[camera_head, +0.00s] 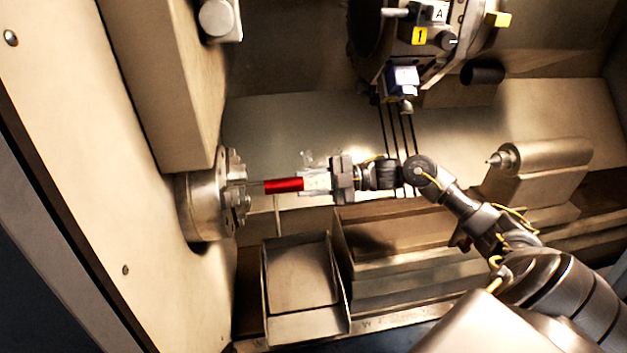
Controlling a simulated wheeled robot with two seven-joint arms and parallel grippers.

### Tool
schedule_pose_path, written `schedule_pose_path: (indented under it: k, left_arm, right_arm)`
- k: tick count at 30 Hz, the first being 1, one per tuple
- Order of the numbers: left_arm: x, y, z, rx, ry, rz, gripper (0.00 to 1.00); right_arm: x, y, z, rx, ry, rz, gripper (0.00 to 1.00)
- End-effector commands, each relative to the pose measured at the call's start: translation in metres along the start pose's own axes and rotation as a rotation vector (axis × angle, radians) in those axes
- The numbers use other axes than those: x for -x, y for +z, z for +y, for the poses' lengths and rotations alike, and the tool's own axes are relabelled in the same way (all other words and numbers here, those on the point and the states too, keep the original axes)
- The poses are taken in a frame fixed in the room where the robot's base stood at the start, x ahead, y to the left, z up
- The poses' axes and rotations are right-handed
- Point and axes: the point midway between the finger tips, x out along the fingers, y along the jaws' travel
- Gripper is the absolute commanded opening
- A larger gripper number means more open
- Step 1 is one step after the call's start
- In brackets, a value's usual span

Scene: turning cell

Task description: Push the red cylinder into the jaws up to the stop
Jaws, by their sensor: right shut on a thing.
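The red cylinder (283,185) lies level in the camera_head view, pointing left at the chuck. My right gripper (312,182) is shut on its right end. The chuck with its jaws (238,190) sits on the left wall of the cell. The stop inside the chuck is hidden. My left gripper is out of view.
A tool turret (420,40) with several tool holders hangs above, right of the chuck. A tailstock (540,168) with a pointed tip stands at the right. An open metal tray (268,300) lies below the cylinder, beside a stepped machine bed (400,240).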

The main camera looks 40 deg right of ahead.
Motion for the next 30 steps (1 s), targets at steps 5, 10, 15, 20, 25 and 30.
schedule_pose_path:
  k: [5,10,15,20,25,30]
  left_arm:
    - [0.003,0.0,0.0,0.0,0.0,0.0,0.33]
    - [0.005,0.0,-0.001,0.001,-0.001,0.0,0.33]
    - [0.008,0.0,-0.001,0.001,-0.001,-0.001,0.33]
    - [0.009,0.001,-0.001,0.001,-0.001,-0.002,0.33]
    - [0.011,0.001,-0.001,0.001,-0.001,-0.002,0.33]
    - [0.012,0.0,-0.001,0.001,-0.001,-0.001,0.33]
  right_arm:
    - [-0.014,-0.002,0.001,0.003,0.002,0.003,0.0]
    - [-0.027,-0.002,0.001,0.004,0.003,0.003,0.0]
    - [-0.04,-0.002,0.0,0.002,0.003,0.003,0.0]
    - [-0.052,-0.003,0.0,0.003,0.003,0.004,0.0]
    - [-0.064,-0.003,0.0,0.003,0.003,0.003,0.0]
    - [-0.075,-0.003,-0.001,0.003,0.002,0.002,0.0]
